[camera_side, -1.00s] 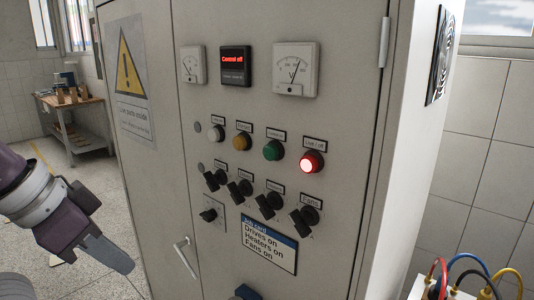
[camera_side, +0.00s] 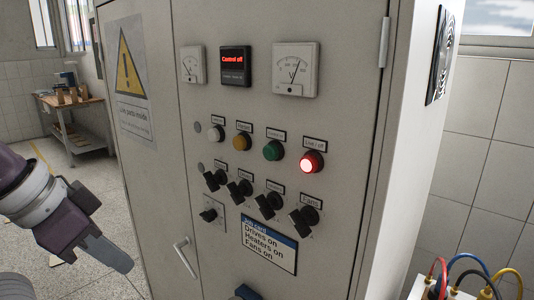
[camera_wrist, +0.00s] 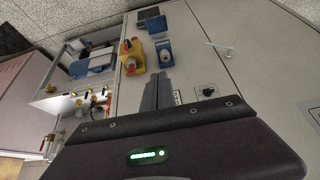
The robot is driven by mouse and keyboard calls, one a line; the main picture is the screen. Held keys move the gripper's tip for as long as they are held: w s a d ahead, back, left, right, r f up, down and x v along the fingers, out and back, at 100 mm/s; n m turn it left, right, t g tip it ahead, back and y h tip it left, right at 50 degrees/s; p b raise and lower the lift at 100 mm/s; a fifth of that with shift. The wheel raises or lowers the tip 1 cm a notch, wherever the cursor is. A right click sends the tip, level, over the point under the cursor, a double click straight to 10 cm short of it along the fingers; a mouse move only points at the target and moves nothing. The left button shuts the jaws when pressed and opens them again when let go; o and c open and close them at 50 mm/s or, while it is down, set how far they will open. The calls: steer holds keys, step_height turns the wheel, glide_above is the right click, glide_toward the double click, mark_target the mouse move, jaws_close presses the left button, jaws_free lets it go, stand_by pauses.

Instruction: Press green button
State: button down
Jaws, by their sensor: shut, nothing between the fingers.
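The green button (camera_side: 273,150) is on the cabinet front in the side view, between the yellow button (camera_side: 243,142) and the lit red button (camera_side: 312,162). My gripper (camera_side: 128,268) is at the lower left of the side view, apart from the cabinet and well left of and below the green button. Its fingers are shut with nothing between them. In the wrist view the shut fingers (camera_wrist: 157,90) point along the cabinet front. The green button cannot be made out in the wrist view.
A row of black knobs (camera_side: 268,206) sits below the buttons, with a job card (camera_side: 269,246) under them. A door handle (camera_side: 186,258) sticks out at the lower left. The display (camera_side: 235,66) reads "Control off". Coloured cables (camera_side: 470,275) are at the lower right.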

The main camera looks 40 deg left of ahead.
mark_target(271, 153)
stand_by(0.8)
steer(key=w+d+r+m+t, duration=0.1)
steer(key=w+d+r+m, duration=0.2)
steer(key=w+r+m, duration=0.1)
steer(key=w+d+r+m+t+h, duration=0.1)
steer(key=w+d+r+m+t, duration=0.1)
steer(key=w+r, duration=0.4)
steer(key=w+d+m, duration=0.1)
steer(key=w+m, duration=0.1)
steer(key=w, duration=0.1)
steer(key=shift+r+m, duration=0.3)
steer(key=shift+r, duration=0.05)
steer(key=shift+w, duration=0.1)
steer(key=w, duration=0.8)
steer(key=shift+w, duration=0.35)
steer(key=shift+a, duration=0.1)
stand_by(0.8)
steer(key=shift+w, duration=0.4)
